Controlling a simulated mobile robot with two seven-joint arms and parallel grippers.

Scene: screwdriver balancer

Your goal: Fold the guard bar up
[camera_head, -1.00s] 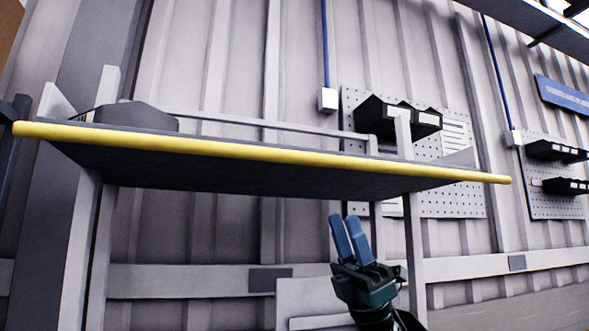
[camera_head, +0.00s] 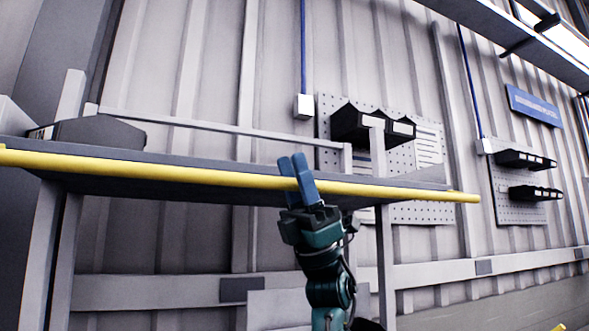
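The yellow guard bar (camera_head: 180,172) runs along the front edge of a dark shelf (camera_head: 225,160), from the left edge of the picture to the right end of the shelf. My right gripper (camera_head: 296,172) points up from below, with its blue fingers in front of the bar right of the middle. The fingers hide a short piece of the bar. They stand close side by side; I cannot tell whether they are shut, or whether they touch the bar. My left gripper is out of view.
A dark box (camera_head: 95,131) sits on the shelf at the left. A thin grey rail (camera_head: 215,128) runs behind the shelf. Black bins (camera_head: 368,124) hang on a pegboard (camera_head: 424,211) on the back wall. Another shelf is at the upper right.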

